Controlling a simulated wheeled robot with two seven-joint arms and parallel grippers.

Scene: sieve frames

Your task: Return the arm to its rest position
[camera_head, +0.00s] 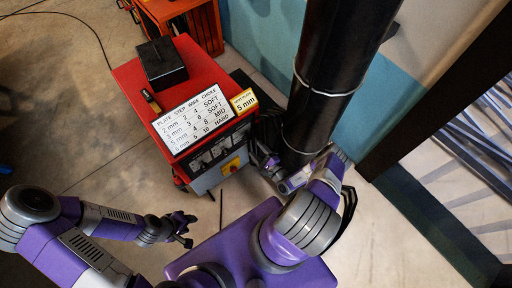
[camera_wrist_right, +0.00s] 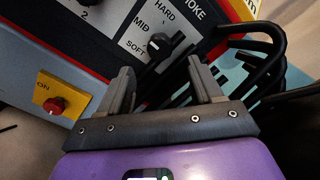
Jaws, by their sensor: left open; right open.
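My right gripper (camera_head: 262,162) is at the right side of the red machine's front, beside the black column, and is partly hidden in the head view. In the right wrist view its two fingers (camera_wrist_right: 163,84) stand apart with nothing held between them. The black choke knob (camera_wrist_right: 158,45), marked SOFT, MID and HARD, shows beyond the gap between the fingertips; I cannot tell whether they touch it. My left gripper (camera_head: 187,230) is open and empty, low in front of the red machine (camera_head: 127,78).
A chart (camera_head: 195,118) and a yellow 5 mm card (camera_head: 244,101) are on the machine. Its front has a red button on a yellow plate (camera_wrist_right: 62,97). Black cables (camera_wrist_right: 262,62) loop close to the right gripper. A thick black column (camera_head: 325,85) stands at the right.

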